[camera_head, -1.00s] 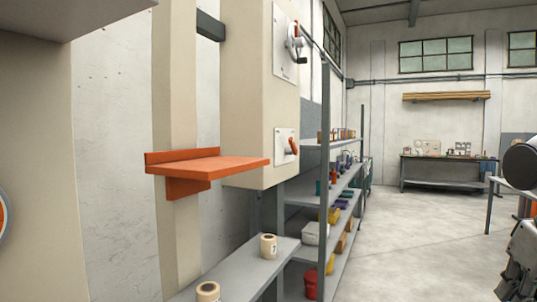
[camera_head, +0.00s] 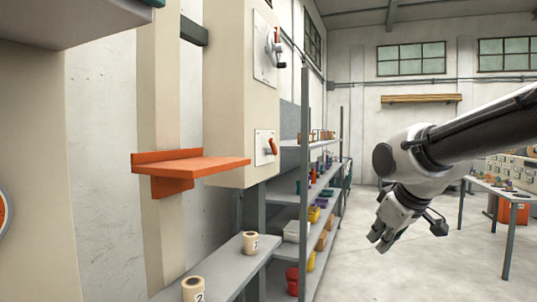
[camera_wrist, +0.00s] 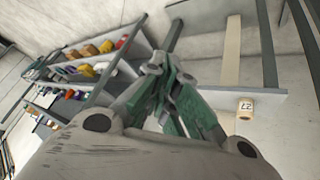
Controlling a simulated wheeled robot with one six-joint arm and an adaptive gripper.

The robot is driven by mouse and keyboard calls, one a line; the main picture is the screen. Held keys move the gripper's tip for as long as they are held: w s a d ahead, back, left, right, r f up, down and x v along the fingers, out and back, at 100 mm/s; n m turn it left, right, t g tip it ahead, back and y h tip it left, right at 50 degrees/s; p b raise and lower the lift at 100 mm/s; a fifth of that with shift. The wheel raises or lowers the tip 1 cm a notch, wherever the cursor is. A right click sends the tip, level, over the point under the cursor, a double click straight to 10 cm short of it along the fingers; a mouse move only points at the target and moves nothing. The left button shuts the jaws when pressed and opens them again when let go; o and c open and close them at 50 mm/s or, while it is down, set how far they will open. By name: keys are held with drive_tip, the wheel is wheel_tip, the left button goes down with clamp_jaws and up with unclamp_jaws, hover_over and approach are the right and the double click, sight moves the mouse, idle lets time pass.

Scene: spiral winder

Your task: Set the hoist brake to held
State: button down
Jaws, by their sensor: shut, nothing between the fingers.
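A beige cabinet (camera_head: 228,95) on the left carries two control plates. The upper plate holds a grey round part and a lever with a red grip (camera_head: 277,38). The lower plate holds a shorter orange-red lever (camera_head: 272,147), tilted slightly from upright. No label on either plate is readable, so I cannot tell which one is the hoist brake. My gripper (camera_head: 378,243) hangs in the air to the right of the cabinet and shelves, pointing down and apart from both levers. In the wrist view its green-grey fingers (camera_wrist: 156,62) come together at the tips, shut and empty.
An orange bracket shelf (camera_head: 190,167) juts out left of the lower lever. Below, a grey ledge (camera_head: 228,270) carries two numbered rolls, one of them a cream roll (camera_head: 250,241). A stocked shelf rack (camera_head: 305,160) stands behind the cabinet. Open floor (camera_head: 420,270) lies right.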

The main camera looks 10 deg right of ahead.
drive_tip(key=w+a+r+n+t+y, duration=0.1)
drive_tip(key=w+a+r+n+t, duration=0.2)
drive_tip(key=w, duration=0.6)
drive_tip(key=w+a+r+n+t, duration=0.1)
drive_tip(key=w+n+t, duration=0.1)
drive_tip(key=w+n, duration=0.5)
drive_tip(key=w+a+r+n+t+y, duration=0.1)
drive_tip(key=w+a+r+n+t, duration=0.15)
drive_tip(key=w, duration=0.95)
drive_tip(key=w+a+r+n+t+y, duration=0.1)
drive_tip(key=w+a+n+t+y, duration=0.6)
drive_tip(key=n, duration=0.6)
drive_tip(key=shift+w+a+r+t, duration=0.15)
drive_tip(key=shift+w+a+t, duration=0.2)
drive_tip(key=shift+w, duration=0.3)
